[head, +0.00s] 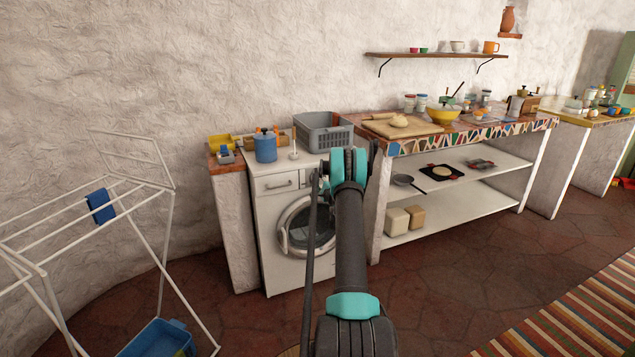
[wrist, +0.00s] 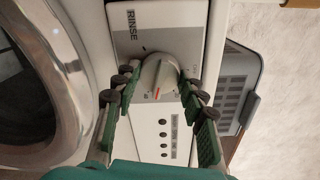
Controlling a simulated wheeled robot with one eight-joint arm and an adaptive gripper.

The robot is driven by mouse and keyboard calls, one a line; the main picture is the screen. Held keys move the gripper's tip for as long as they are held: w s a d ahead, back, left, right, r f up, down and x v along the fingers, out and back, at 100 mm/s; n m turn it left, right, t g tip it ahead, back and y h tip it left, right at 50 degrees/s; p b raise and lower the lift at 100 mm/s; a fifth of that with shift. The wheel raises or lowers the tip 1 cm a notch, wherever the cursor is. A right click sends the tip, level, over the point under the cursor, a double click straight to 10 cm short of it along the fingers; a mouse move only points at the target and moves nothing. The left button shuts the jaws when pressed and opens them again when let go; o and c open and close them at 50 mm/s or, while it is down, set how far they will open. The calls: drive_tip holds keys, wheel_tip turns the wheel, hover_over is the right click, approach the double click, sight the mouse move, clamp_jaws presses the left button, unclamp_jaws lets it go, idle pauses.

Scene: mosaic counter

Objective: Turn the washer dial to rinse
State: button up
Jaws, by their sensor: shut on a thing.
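The washer (head: 276,222) is white with a round door and stands against the wall in the head view. Its dial (wrist: 158,72) is a grey knob on a grey panel in the wrist view. A red pointer line on the knob faces down in that picture. The word RINSE (wrist: 132,25) is printed sideways above the knob, up and to the left. My gripper (wrist: 159,80) has its two green fingers on either side of the knob, shut on it. In the head view my arm hides the dial and the fingertips.
The floor between is clear.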

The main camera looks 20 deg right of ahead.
drive_tip(key=m, duration=1.3)
drive_tip(key=shift+m, duration=0.4)
drive_tip(key=m, duration=1.3)
drive_tip(key=o, duration=1.2)
drive_tip(key=s, duration=1.2)
drive_tip(key=shift+d, duration=0.25)
